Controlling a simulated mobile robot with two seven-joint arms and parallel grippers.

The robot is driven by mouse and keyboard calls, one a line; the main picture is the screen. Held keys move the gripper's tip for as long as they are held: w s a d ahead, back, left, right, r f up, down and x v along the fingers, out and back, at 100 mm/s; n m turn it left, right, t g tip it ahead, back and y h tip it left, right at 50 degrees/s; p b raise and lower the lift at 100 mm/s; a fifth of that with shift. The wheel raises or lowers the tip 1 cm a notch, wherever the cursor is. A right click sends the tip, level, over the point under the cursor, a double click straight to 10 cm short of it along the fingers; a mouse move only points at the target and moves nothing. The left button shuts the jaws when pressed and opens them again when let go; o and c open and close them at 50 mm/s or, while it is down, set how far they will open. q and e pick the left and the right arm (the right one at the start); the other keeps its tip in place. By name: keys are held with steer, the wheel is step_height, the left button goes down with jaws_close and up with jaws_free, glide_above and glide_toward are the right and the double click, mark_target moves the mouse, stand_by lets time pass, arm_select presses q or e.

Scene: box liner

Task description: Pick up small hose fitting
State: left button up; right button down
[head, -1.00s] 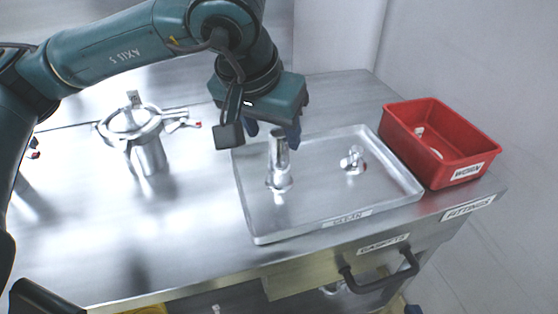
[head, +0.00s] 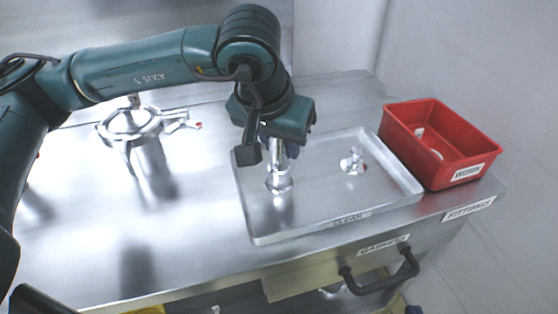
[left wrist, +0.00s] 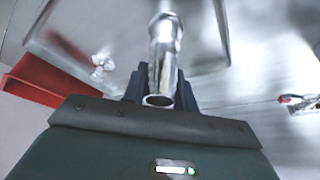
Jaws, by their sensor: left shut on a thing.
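A shiny metal hose fitting (head: 279,180), a narrow tube with a flared base, stands upright at the left part of the metal tray marked CLEAN (head: 320,222). My left gripper (head: 281,150) is above the tray and shut on the upper tube of this fitting. In the left wrist view the fitting (left wrist: 165,45) runs between the dark fingers, its open end towards the camera. The base appears to rest on the tray. A shorter metal fitting (head: 352,160) sits apart in the tray's right part. It also shows in the left wrist view (left wrist: 101,65). My right gripper is not in view.
A red bin marked WORN (head: 460,158) stands right of the tray, with pale items inside. A metal lidded vessel with a clamp (head: 135,125) stands on the left of the steel bench. A drawer handle (head: 380,280) juts out at the front. The bench's front left is clear.

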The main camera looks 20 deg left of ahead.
arm_select(q)
jaws_close()
steer(key=shift+r, duration=0.1)
